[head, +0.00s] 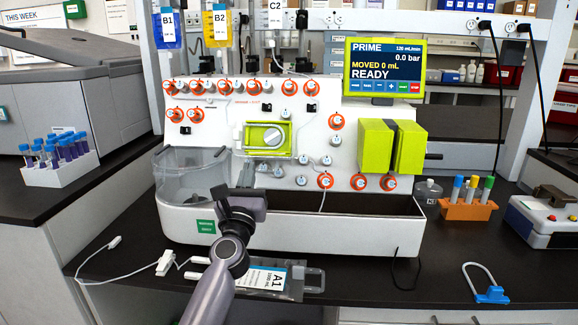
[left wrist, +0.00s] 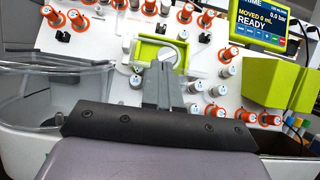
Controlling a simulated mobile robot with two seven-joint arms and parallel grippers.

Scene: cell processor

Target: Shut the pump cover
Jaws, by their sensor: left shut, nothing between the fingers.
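The cell processor (head: 300,215) stands on the black bench. I cannot clearly make out the cover's edge or angle. My left gripper (head: 247,170) is below and slightly left of the pump, in front of the panel. Its fingers (left wrist: 162,72) are together and empty, overlapping the pump's lower right in the wrist view. My right gripper is not in view.
Orange-ringed valves (head: 325,180) surround the pump. Two green blocks (head: 376,147) stick out at right, under the screen (head: 384,68). A clear bin (head: 190,175) is at lower left. A bag labelled A1 (head: 265,279) lies in front.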

